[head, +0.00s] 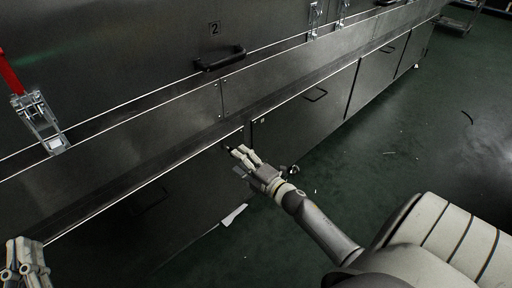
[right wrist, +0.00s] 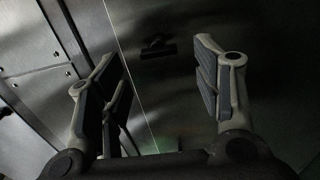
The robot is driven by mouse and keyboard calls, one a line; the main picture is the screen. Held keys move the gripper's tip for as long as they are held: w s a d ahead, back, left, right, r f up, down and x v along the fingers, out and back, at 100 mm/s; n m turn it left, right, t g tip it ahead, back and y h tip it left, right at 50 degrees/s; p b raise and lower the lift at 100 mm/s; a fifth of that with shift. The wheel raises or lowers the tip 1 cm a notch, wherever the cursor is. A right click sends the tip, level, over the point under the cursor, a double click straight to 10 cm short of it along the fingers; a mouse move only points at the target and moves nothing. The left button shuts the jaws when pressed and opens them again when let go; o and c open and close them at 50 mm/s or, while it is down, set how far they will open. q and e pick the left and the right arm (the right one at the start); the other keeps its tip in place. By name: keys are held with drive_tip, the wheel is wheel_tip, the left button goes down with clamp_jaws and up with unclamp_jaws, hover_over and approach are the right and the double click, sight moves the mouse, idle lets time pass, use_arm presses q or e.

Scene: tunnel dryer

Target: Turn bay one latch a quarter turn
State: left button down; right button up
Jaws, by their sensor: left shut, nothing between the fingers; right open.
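No bay one label is readable, so I cannot tell for sure which fitting is the bay one latch. In the right wrist view a small dark latch or handle (right wrist: 157,48) sits on a steel panel, beyond and between my open right fingers (right wrist: 165,85). No contact shows. In the head view my right gripper (head: 243,158) is open and empty in front of the lower panels, near a vertical seam. A small dark fitting (head: 228,148) shows partly beside its fingertips. My left gripper (head: 26,262) is shut and empty at the bottom left corner.
A toggle clamp (head: 40,120) with a red lever is on the upper panel at left. A black handle (head: 220,59) sits below a "2" label (head: 214,28). Lower doors have thin handles (head: 315,94). The green floor (head: 400,140) is mostly open, with small scraps.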

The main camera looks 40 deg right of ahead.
drive_tip(key=s, duration=0.8)
drive_tip(key=shift+d, duration=0.3)
